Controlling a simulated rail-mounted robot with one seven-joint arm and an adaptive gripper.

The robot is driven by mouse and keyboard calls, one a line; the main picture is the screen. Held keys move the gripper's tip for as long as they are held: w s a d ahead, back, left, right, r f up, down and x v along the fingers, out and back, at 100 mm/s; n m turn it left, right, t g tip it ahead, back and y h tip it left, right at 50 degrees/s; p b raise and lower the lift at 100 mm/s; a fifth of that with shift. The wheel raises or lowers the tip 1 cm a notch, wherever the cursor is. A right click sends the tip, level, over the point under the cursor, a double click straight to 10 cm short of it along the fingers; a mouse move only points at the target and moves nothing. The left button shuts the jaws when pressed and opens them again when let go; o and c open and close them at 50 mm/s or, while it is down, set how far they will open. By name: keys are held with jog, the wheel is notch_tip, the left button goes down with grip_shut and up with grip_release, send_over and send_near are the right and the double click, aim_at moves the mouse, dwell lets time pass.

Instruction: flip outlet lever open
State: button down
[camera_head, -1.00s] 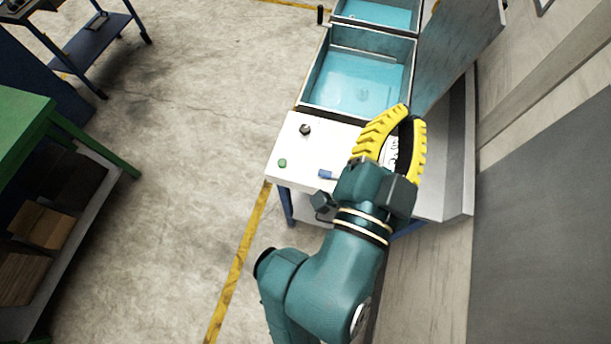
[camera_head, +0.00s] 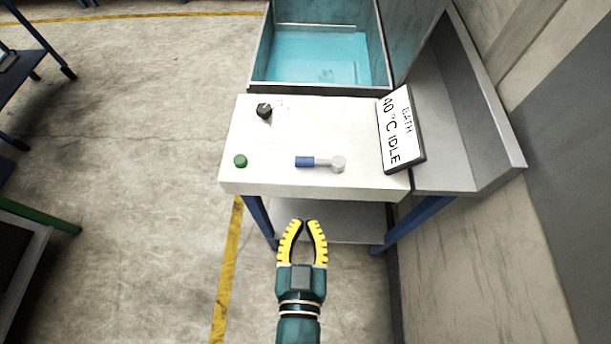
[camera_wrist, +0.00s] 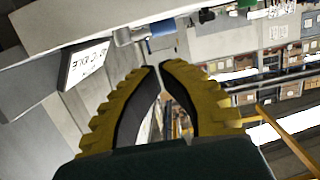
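The outlet lever (camera_head: 306,162) has a blue grip and a grey round hub (camera_head: 338,164). It lies sideways across the white panel, grip to the left. Its blue grip also shows at the top of the wrist view (camera_wrist: 160,42), beyond my fingertips. My gripper (camera_head: 303,224) has yellow ribbed fingers with dark inner pads. It is empty and stands in front of the panel's near edge, apart from the lever. A narrow gap shows between the fingertips in the wrist view (camera_wrist: 160,66).
A sign reading "BATH 40 °C IDLE" (camera_head: 400,130) stands right of the lever. A black knob (camera_head: 264,110) and a green button (camera_head: 240,161) are on the left of the white panel (camera_head: 310,130). A water-filled bath (camera_head: 318,58) lies behind. A grey wall is at right.

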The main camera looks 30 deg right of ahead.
aim_at(307, 164)
jog(key=shift+r, duration=0.1)
jog(key=x, duration=1.4)
jog(key=shift+d, duration=0.1)
jog(key=shift+w+b, duration=0.15)
jog(key=shift+b, duration=0.45)
